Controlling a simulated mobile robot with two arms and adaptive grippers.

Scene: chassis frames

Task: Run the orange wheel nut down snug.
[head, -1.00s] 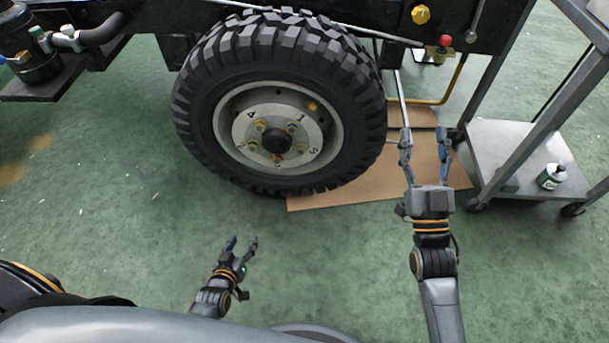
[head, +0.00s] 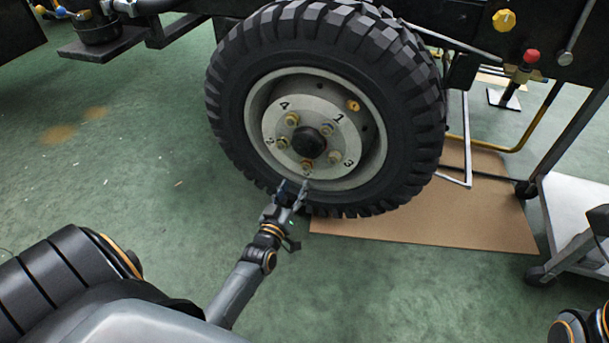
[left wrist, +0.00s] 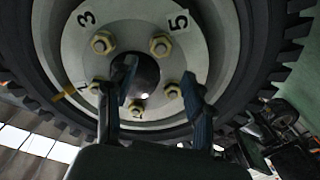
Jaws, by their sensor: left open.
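The wheel hub (head: 272,128) is a pale disc with numbered studs and several brassy nuts around a dark centre cap. The lowest nut (head: 307,165) looks orange-tinted in the head view. My left gripper (head: 293,187) is open in front of the wheel's lower rim, just below that nut. In the left wrist view my left gripper's (left wrist: 160,78) two fingers point at the hub, apart, with nothing between them held. There the nuts all look yellowish, so I cannot tell which is the orange one. My right gripper is out of view.
A grey trolley (head: 570,200) is at the right. A yellow knob (head: 506,20) and a red knob (head: 531,56) sit on the chassis.

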